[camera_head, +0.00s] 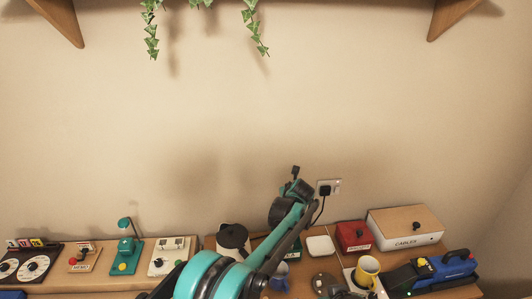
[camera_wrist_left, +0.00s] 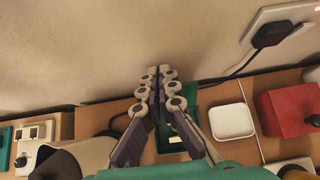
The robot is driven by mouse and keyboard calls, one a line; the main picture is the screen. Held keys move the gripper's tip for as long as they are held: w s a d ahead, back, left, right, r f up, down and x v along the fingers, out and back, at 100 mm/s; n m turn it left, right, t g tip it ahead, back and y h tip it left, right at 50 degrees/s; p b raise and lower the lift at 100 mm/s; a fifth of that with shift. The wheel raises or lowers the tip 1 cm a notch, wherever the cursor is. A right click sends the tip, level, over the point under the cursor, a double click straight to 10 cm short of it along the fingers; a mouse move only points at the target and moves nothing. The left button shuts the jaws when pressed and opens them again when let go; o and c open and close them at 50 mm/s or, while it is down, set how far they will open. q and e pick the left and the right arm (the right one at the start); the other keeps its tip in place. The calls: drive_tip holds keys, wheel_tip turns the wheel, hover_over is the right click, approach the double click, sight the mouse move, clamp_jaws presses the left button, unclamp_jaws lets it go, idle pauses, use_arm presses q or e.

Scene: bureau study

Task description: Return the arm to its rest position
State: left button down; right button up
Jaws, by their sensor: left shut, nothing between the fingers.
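My left arm (camera_head: 288,233), teal and black, rises from the bottom middle of the head view and reaches up and to the right. Its gripper (camera_head: 296,172) is raised in front of the wall, above the desk and left of the wall socket. In the left wrist view the gripper (camera_wrist_left: 160,72) is shut, its fingers together with nothing between them. It shows over a dark green tray (camera_wrist_left: 170,137). My right gripper is not in view.
A plug (camera_head: 325,190) sits in the socket.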

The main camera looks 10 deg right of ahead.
use_arm(q)
drive_tip(key=s+a+r+n+g+b, duration=0.15)
drive_tip(key=s+a+r+n, duration=0.25)
drive_tip(key=s+a+n, duration=0.55)
drive_tip(key=s+a+r+n+b, duration=0.2)
drive_tip(key=s+a+r+n, duration=0.35)
drive_tip(key=a, duration=0.75)
drive_tip(key=s+a+f+n+b, duration=0.1)
drive_tip(key=s+a+f+n, duration=0.3)
drive_tip(key=s+n, duration=0.3)
drive_tip(key=s+a+f+n+b, duration=0.1)
drive_tip(key=s+a+f+n, duration=0.2)
drive_tip(key=s, duration=0.9)
drive_tip(key=s+a+f+n+g+b, duration=0.1)
drive_tip(key=s+a+f+n, duration=0.3)
drive_tip(key=s+n, duration=0.5)
wheel_tip(320, 180, down, 2)
drive_tip(key=shift+s+a+f+n+b, duration=0.2)
drive_tip(key=shift+s+a+n+b, duration=0.15)
drive_tip(key=shift+n, duration=0.55)
